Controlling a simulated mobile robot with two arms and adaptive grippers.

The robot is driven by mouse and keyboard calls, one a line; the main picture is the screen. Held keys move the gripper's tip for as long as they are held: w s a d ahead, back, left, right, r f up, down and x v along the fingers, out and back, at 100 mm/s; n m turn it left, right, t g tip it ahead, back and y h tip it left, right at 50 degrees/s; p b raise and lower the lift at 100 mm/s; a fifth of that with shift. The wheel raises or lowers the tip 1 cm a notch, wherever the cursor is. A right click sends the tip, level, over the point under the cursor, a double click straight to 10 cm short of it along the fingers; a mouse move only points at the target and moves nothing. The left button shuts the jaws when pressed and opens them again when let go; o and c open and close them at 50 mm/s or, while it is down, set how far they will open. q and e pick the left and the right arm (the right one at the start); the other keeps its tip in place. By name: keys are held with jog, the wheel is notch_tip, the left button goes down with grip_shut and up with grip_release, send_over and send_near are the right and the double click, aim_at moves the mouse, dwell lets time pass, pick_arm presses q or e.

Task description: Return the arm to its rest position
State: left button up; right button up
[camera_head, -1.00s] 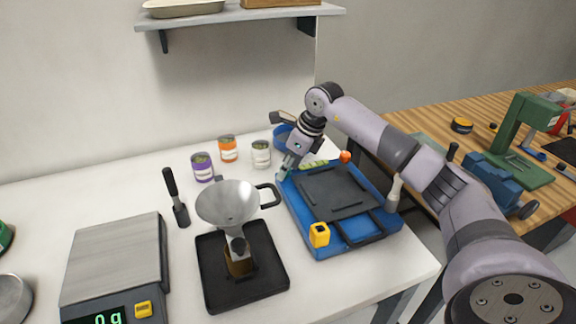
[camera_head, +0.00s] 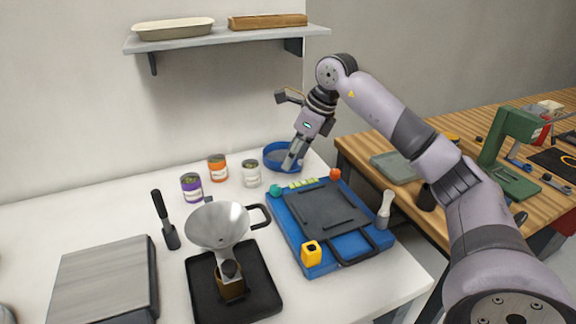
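My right arm comes in from the right, and its gripper (camera_head: 292,164) hangs in the air in front of a round blue bowl (camera_head: 274,152) at the back of the white table (camera_head: 90,222). The gripper points down and its fingers look close together, but I cannot tell whether they are fully shut. I see nothing held in it. My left gripper is not in view.
A blue tray (camera_head: 292,213) with a dark plate (camera_head: 326,212) lies below the gripper. A funnel (camera_head: 219,225) stands on a black tray (camera_head: 264,287). A shelf (camera_head: 214,38) hangs above. A wooden bench (camera_head: 352,150) is at right.

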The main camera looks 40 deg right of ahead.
jog(key=shift+s+r, duration=0.1)
jog(key=shift+r, duration=0.15)
dwell(0.3)
